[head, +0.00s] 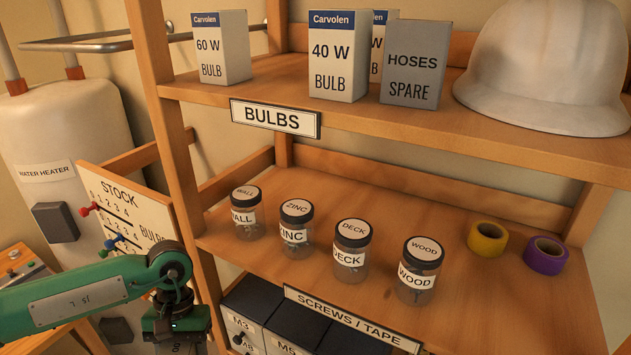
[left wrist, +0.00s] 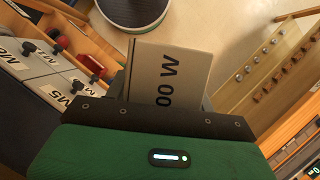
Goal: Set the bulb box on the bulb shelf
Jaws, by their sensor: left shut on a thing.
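My left gripper (head: 180,328) is low at the left of the head view, below the bulb shelf and left of the shelf's front post. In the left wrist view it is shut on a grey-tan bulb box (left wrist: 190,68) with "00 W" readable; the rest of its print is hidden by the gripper. The held box does not show clearly in the head view. The bulb shelf (head: 420,118) is the upper wooden board with a "BULBS" label (head: 275,118). A 60 W box (head: 222,48) and a 40 W box (head: 338,58) stand on it, with another box partly hidden behind.
A grey hoses box (head: 412,65) and a white hard hat (head: 545,65) share the upper shelf. A gap lies between the 60 W and 40 W boxes. Jars and tape rolls (head: 487,238) occupy the lower shelf. A stock board (head: 125,215) stands near my left arm.

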